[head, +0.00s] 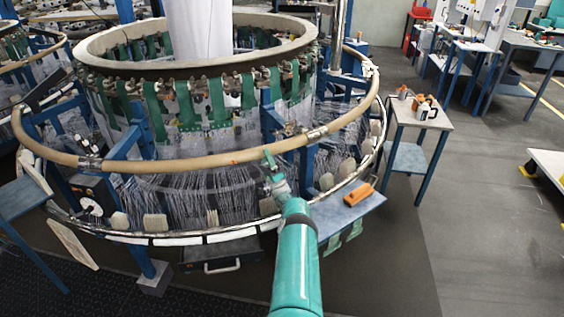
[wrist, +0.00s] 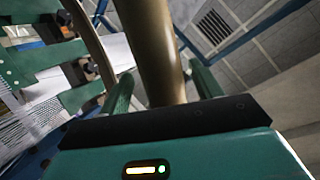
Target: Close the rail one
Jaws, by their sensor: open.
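A tan tubular rail (head: 200,161) curves around the circular loom (head: 190,60) in the head view. Metal fittings (head: 90,162) break it up, with another fitting (head: 316,132) right of my gripper. I cannot tell which section is rail one. My teal gripper (head: 268,156) is at the front section of the rail, between these fittings. In the wrist view the rail (wrist: 152,45) runs between the two green fingers of my gripper (wrist: 162,88). The fingers are apart and stand on either side of it. Contact with the rail cannot be made out.
A blue-grey shelf (head: 330,215) with an orange object (head: 358,194) on it is right of my arm. Open grey floor (head: 480,210) lies to the right. White threads hang below the rail.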

